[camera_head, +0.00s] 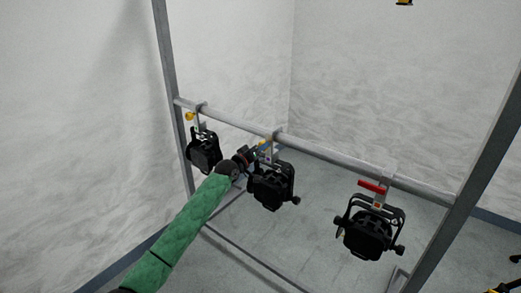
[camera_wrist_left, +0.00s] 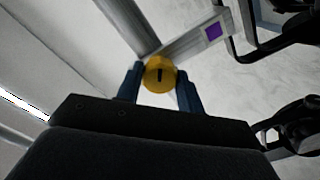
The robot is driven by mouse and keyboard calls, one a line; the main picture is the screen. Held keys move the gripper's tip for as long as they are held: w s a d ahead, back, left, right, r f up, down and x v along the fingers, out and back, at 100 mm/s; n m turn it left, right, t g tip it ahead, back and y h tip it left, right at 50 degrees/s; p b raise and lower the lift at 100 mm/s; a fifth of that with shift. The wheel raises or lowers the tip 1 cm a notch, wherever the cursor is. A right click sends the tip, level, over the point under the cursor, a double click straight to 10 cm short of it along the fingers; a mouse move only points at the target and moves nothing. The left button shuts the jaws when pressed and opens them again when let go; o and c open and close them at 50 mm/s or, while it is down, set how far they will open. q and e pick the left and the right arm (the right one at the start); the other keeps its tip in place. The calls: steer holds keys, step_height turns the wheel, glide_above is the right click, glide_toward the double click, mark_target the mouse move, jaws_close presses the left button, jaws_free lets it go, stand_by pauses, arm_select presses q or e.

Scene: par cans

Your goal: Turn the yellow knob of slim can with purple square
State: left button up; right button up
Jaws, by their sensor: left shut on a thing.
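The slim can (camera_head: 271,187) with black body hangs from the middle of the horizontal bar. Its clamp bracket carries a purple square (camera_wrist_left: 213,31) in the left wrist view. The yellow knob (camera_wrist_left: 160,75) with a dark slot sits between the two blue fingertips of my left gripper (camera_wrist_left: 160,90). The gripper is shut on the knob. In the head view my left gripper (camera_head: 258,148) reaches the clamp from the left, and its arm partly hides the can's left side. My right gripper is not visible.
Another black can (camera_head: 204,151) with a yellow knob (camera_head: 190,116) hangs left of my gripper. A can (camera_head: 367,232) with a red handle (camera_head: 372,187) hangs at right. The grey bar (camera_head: 330,156) runs between uprights. A partly cut-off black and yellow object shows at lower right.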

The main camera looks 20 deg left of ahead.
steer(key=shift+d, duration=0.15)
arm_select(q)
steer(key=o, duration=1)
steer(key=b+v, duration=0.2)
steer(key=v, duration=0.5)
steer(key=shift+s+b, duration=0.35)
steer(key=shift+s, duration=0.05)
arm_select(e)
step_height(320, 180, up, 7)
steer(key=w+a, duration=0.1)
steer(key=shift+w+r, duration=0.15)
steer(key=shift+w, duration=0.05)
arm_select(q)
steer(key=shift+a, duration=0.1)
